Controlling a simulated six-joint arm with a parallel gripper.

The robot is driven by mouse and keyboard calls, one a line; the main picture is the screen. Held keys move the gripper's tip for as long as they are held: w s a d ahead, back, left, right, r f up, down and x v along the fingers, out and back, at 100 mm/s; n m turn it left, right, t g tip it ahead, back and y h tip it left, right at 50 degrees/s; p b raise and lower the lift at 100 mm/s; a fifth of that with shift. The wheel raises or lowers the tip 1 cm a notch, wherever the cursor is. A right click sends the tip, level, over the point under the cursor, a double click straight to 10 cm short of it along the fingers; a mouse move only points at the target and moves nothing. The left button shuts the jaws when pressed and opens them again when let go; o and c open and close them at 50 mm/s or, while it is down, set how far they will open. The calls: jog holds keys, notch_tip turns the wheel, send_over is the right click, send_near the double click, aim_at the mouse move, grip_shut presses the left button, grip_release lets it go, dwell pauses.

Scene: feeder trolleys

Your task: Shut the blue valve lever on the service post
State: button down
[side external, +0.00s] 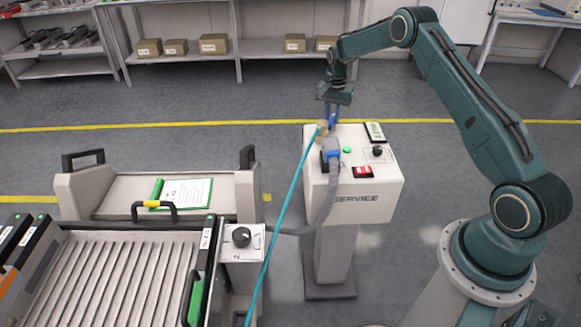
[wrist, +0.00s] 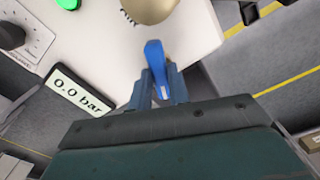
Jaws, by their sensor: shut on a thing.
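The service post (side external: 345,200) is a white box on a grey column, marked SERVICE. The blue valve lever (wrist: 154,56) rises at the box's back edge in the wrist view, close to a brass fitting (wrist: 150,8). My gripper (wrist: 163,90) has its two fingers on either side of the lever and is shut on it. A small display (wrist: 78,92) on the box reads 0.0 bar.
On the box top are a green light (side external: 347,149), a red switch (side external: 362,172), a black knob (side external: 377,151) and a blue-grey plug (side external: 331,148) with a grey cable. A teal hose (side external: 283,212) runs down left. A trolley (side external: 118,196) stands left.

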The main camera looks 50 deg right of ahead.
aim_at(332, 118)
jog(key=m, duration=0.7)
dwell(0.3)
jog(key=c, duration=1.4)
grip_release()
jog(key=shift+c, duration=0.2)
jog(key=shift+r, duration=2.55)
jog(key=shift+r, duration=1.45)
